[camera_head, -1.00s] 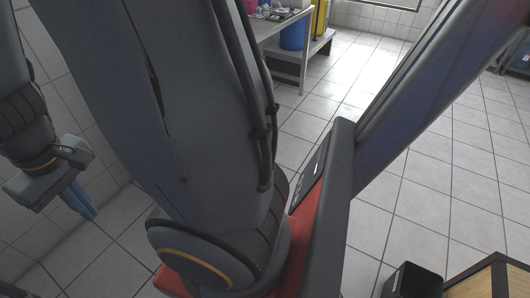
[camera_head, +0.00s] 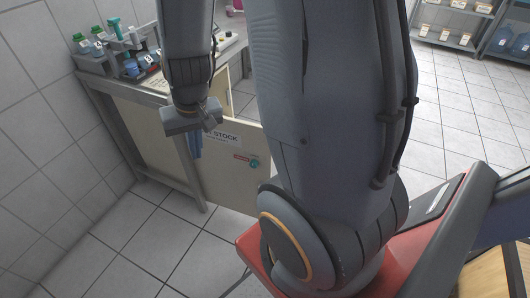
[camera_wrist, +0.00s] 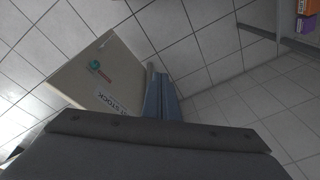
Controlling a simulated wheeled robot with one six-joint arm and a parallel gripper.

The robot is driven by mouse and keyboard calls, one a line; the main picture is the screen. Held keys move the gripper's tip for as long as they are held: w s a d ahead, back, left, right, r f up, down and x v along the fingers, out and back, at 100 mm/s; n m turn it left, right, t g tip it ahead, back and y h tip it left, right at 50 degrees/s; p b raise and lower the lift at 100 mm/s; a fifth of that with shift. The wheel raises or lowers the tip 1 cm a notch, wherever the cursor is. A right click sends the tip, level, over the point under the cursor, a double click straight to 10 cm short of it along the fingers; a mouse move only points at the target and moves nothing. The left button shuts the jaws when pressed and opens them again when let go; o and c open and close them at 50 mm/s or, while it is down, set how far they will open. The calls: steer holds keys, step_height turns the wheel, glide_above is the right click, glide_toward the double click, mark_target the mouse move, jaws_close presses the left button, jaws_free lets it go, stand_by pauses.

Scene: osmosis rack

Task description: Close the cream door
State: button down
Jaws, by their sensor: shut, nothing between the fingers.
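The cream door (camera_head: 228,178) stands swung out at an angle from the front of a bench in the head view. It carries a white label reading "STOCK" and a small teal and red sticker. In the wrist view the door (camera_wrist: 84,72) fills the left, with its label turned over. My gripper (camera_head: 195,152) is shut and empty, its blue fingers pointing down in front of the door's label side in the head view. In the wrist view the fingers (camera_wrist: 161,97) are right beside the door's edge. I cannot tell whether they touch it. My arm hides part of the door's right side.
The bench (camera_head: 150,97) holds bottles (camera_head: 90,48) and lab items at the upper left. A tiled wall (camera_head: 40,110) is at left. Shelves (camera_head: 452,38) with boxes and bottles stand far right. Tiled floor (camera_head: 150,245) is open in front of the bench.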

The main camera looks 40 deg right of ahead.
steer(key=w+d+f+m+h, duration=0.2)
steer(key=w+d+f+m, duration=0.3)
steer(key=d+f, duration=0.35)
steer(key=m+h, duration=0.3)
steer(key=m, duration=0.2)
glide_toward(258, 153)
steer(key=s+a+r, duration=0.3)
steer(key=s+a, duration=0.1)
steer(key=a, duration=0.1)
steer(key=shift+y, duration=0.3)
steer(key=w+d+f+p, duration=0.1)
steer(key=d+f, duration=0.1)
steer(key=f, duration=0.1)
steer(key=w+d+f+p, duration=0.1)
steer(key=d+f, duration=0.1)
steer(key=f, duration=0.1)
steer(key=w+d+f+p, duration=0.1)
steer(key=d+f, duration=0.1)
steer(key=f, duration=0.1)
steer(key=shift+w+d+f, duration=0.1)
steer(key=shift+w+d, duration=0.2)
steer(key=shift+d, duration=0.2)
steer(key=shift+n, duration=0.3)
